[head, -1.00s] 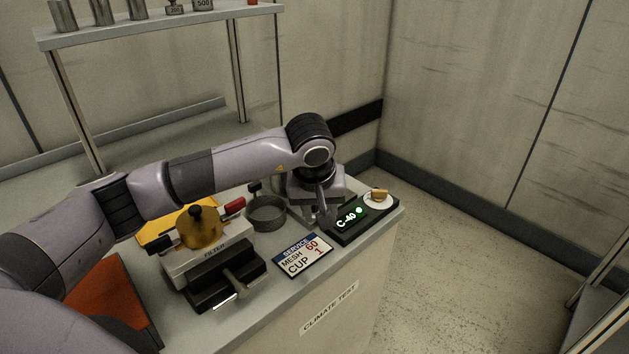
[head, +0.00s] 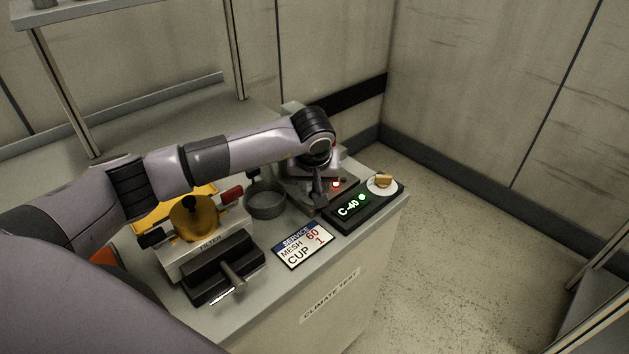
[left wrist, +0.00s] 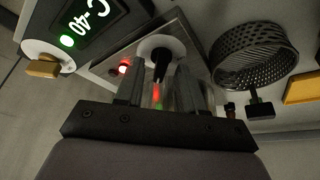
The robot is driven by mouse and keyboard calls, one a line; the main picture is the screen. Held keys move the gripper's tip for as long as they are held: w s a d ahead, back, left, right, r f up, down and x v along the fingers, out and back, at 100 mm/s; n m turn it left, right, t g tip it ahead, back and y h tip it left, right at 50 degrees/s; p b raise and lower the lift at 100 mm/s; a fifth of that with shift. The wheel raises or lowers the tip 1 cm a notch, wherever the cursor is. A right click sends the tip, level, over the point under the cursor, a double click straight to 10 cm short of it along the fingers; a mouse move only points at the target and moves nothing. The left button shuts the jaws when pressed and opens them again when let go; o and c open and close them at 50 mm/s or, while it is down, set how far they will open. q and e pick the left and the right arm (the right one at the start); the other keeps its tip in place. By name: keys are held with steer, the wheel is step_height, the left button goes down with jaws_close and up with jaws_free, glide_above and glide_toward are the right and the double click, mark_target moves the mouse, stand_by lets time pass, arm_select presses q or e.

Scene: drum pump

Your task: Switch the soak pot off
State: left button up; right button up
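A flat base plate with a lit red lamp (head: 336,185) sits behind the C-40 box; I take it to be the soak pot's. In the left wrist view the red lamp (left wrist: 124,67) lies beside a white round dial (left wrist: 150,45) with a dark knob (left wrist: 160,62). My left gripper (left wrist: 160,80) is over this plate, its two fingers apart with the knob showing between them. I cannot tell whether they touch it. In the head view my left gripper (head: 318,192) hides much of the unit. My right gripper is not in view.
The C-40 box (head: 373,209) has a green light and a yellow knob on a white dial (head: 383,182). A mesh cup (head: 265,200), a filter unit (head: 212,246) with a yellow top and a service card (head: 303,246) stand close by on the bench (head: 290,278).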

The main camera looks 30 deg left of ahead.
arm_select(q)
steer(key=shift+f, duration=0.1)
jaws_close()
steer(key=shift+w+n, duration=0.1)
steer(key=shift+n, duration=0.2)
steer(key=n+y+b, duration=0.1)
steer(key=n+b, duration=0.1)
steer(key=n, duration=0.1)
steer(key=shift+w+d+n+g, duration=0.1)
steer(key=shift+n+g, duration=0.2)
steer(key=shift+g, duration=0.1)
steer(key=n, duration=0.2)
steer(key=n+g+y+b, duration=0.1)
steer(key=n, duration=0.1)
steer(key=shift+w+g, duration=0.1)
steer(key=shift+g, duration=0.2)
steer(key=n+g, duration=0.1)
steer(key=n, duration=0.1)
steer(key=n+b, duration=0.1)
steer(key=n, duration=0.2)
steer(key=shift+w+g+y, duration=0.1)
steer(key=shift+g+y, duration=0.2)
steer(key=shift+g, duration=0.1)
steer(key=n, duration=0.2)
steer(key=n+g+b, duration=0.1)
steer(key=n, duration=0.1)
steer(key=shift+w+n+g, duration=0.1)
steer(key=shift+n+g, duration=0.2)
